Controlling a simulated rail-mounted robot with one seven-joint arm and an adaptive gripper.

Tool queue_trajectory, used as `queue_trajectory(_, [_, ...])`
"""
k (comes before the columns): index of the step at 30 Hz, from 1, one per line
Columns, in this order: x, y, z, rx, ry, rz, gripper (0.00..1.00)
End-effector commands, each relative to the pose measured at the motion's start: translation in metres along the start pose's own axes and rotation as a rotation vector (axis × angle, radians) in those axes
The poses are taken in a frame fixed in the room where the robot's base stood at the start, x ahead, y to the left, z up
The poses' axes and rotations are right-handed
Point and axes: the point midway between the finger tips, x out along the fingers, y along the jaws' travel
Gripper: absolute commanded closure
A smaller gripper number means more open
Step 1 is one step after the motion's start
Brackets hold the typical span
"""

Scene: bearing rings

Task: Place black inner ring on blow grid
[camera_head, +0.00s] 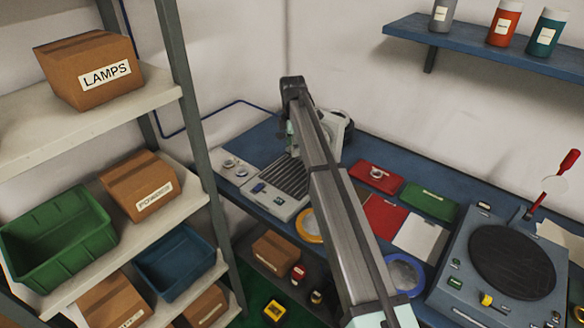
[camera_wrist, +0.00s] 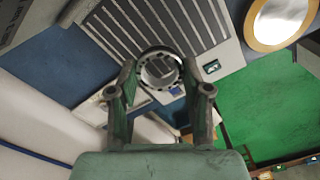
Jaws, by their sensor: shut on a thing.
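The black inner ring (camera_wrist: 160,50) is between the fingertips of my gripper (camera_wrist: 158,72) in the wrist view. The gripper is shut on it, and the ring's opening faces the camera. The blow grid (camera_wrist: 165,22) is a pale panel with dark slats, just past the ring at the top of the wrist view. The ring overlaps the grid's near edge in that view; I cannot tell the height between them. In the head view the blow grid (camera_head: 287,176) is on the blue bench, left of my arm. My arm hides the gripper and ring there.
Small ring parts (camera_head: 230,163) lie left of the grid. A yellow-rimmed round dish (camera_head: 309,238) is in front of it. A shelf rack is at the left.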

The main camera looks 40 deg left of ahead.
Motion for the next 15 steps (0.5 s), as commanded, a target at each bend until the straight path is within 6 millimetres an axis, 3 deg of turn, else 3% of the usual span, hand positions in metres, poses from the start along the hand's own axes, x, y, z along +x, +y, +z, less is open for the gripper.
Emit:
queue_trajectory(6, [0.046, -0.001, 0.000, 0.000, 0.000, -0.002, 0.88])
queue_trajectory(15, [0.069, 0.000, 0.000, 0.000, 0.000, 0.000, 0.88])
